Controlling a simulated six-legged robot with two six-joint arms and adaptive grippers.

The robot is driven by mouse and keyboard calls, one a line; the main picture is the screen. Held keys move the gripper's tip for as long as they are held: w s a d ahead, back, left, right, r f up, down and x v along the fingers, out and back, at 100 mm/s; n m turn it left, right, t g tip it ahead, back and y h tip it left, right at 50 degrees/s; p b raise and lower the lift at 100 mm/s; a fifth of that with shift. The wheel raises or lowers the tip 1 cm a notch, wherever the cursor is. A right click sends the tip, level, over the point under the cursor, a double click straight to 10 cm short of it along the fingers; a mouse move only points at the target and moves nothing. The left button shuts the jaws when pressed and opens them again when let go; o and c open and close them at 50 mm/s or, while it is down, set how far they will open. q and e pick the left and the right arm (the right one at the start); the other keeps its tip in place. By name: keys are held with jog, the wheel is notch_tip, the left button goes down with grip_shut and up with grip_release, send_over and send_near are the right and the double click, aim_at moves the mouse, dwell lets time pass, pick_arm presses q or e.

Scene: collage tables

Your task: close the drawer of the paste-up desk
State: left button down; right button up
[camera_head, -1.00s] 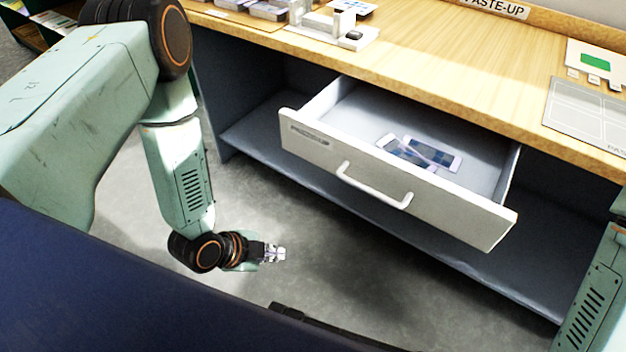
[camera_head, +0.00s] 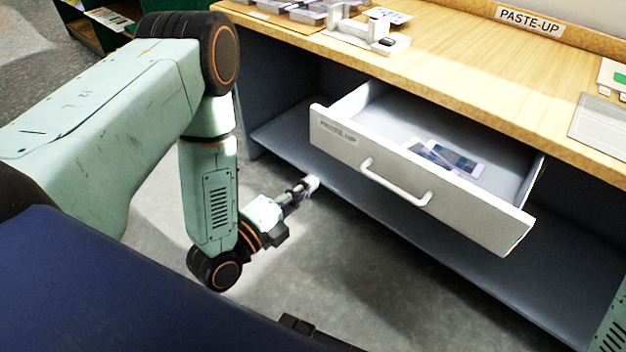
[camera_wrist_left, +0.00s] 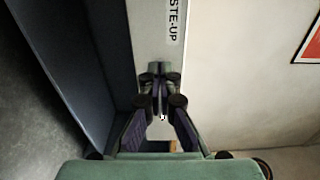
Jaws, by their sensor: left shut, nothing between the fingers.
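The paste-up desk (camera_head: 440,70) has a light wood top and a dark open body. Its drawer (camera_head: 340,140) stands pulled out, with a white front and a pale bar handle (camera_head: 395,184). Two photo-like cards (camera_head: 462,163) lie inside. My left gripper (camera_head: 312,184) is shut and empty, left of the drawer front and apart from the handle. In the left wrist view the gripper (camera_wrist_left: 158,75) points toward the lettered drawer front (camera_wrist_left: 150,30); I cannot tell there whether it touches. My right gripper is not in view.
A white device (camera_head: 365,32) and several grey trays (camera_head: 305,10) stand on the desk's back left. A grey panel (camera_head: 600,125) lies at the right. A dark lower shelf (camera_head: 285,130) runs under the drawer. The floor before the desk is clear.

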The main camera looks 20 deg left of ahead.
aim_at(352, 150)
pick_arm(q)
jog(key=b+x, duration=0.3)
jog(key=x, duration=0.8)
jog(key=shift+w+f+b, duration=0.1)
jog(key=shift+f+b, duration=0.1)
jog(key=shift+b, duration=0.15)
jog(key=shift+w+d, duration=0.15)
jog(key=shift+w, duration=0.15)
jog(key=shift+r, duration=0.1)
